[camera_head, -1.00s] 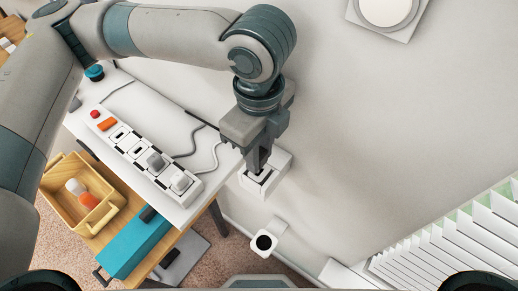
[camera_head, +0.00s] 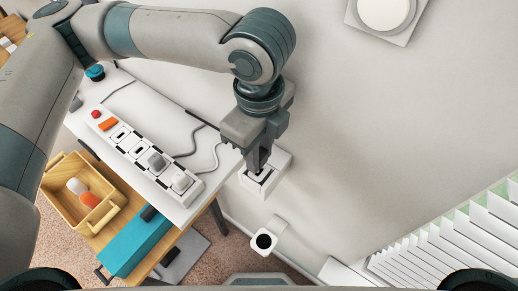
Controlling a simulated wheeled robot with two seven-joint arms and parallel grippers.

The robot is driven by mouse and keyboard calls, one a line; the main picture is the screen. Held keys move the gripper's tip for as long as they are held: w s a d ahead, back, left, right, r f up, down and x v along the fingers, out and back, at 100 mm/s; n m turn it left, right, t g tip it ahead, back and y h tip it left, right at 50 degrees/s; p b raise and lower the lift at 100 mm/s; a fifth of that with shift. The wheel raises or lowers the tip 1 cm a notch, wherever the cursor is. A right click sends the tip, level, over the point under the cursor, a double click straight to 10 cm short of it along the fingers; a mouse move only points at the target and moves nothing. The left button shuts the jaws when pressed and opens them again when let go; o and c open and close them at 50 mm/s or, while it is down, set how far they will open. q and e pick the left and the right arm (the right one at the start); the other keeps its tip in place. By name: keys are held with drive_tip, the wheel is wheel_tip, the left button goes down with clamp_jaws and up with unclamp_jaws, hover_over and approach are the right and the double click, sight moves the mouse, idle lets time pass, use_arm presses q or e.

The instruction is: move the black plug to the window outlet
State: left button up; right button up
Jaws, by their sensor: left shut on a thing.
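My left gripper (camera_head: 259,158) points down at a white box-shaped outlet (camera_head: 279,175) on the wall, just right of the white table's corner. Its dark fingers are shut on a small dark thing at the box's face. This looks like the black plug, but the fingers hide most of it, and I cannot tell how deep it sits. A second white wall box (camera_head: 277,228) with a round black face is below, nearer the window blinds (camera_head: 445,245). I cannot tell from its look whether that black face is a socket or a plug. My right gripper is not in view.
A yellow basket (camera_head: 62,205) and a teal box (camera_head: 135,243) stand on a lower wooden surface. The wall to the right is clear up to the blinds.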

use_arm(q)
drive_tip(key=shift+f, duration=0.1)
idle(0.5)
drive_tip(key=shift+f, duration=0.3)
idle(0.5)
drive_tip(key=shift+f, duration=0.25)
drive_tip(key=shift+f, duration=0.1)
idle(0.7)
drive_tip(key=shift+f+p, duration=0.3)
drive_tip(key=shift+f, duration=0.25)
idle(0.8)
drive_tip(key=shift+f, duration=0.1)
idle(0.4)
drive_tip(key=shift+f+p, duration=0.3)
drive_tip(key=shift+f, duration=0.05)
idle(0.9)
drive_tip(key=shift+s+f, duration=0.1)
idle(0.4)
drive_tip(key=shift+f, duration=0.1)
idle(0.4)
